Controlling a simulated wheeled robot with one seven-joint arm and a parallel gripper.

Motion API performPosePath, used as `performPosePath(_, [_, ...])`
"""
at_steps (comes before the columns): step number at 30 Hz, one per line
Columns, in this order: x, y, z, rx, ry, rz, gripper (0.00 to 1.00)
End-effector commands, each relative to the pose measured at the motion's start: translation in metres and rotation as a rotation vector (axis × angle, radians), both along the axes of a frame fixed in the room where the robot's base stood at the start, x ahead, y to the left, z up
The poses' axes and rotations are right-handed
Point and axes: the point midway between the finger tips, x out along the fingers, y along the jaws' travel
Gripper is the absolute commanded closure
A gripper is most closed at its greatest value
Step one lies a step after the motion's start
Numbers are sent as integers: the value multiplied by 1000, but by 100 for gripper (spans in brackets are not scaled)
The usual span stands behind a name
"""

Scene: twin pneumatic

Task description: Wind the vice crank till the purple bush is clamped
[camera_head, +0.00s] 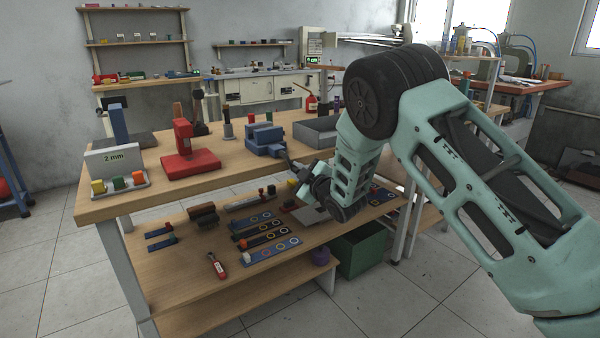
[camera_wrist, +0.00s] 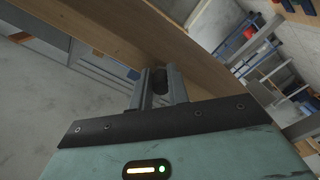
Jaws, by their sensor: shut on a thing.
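The blue vice (camera_head: 264,139) stands on the bench top near its front edge. My gripper (camera_head: 292,164) reaches in from the right, just in front of the vice at the bench edge. In the wrist view my gripper (camera_wrist: 161,84) is shut on a small dark round piece (camera_wrist: 160,82), which looks like the handle of the vice crank. The rest of the crank is mostly hidden or too small to make out. I cannot make out the purple bush in the vice jaws in either view.
A grey open bin (camera_head: 316,132) stands right of the vice. The lower shelf (camera_head: 190,290) holds tools and strips; a green bin (camera_head: 361,250) is below.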

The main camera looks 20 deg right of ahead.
Motion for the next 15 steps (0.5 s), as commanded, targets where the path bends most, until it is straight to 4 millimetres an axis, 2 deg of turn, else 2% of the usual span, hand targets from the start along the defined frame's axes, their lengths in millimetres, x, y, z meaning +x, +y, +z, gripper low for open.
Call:
performPosePath(1, [-3,3,-8,39,25,2,100])
performPosePath(15, [-8,20,-10,407,145,3,100])
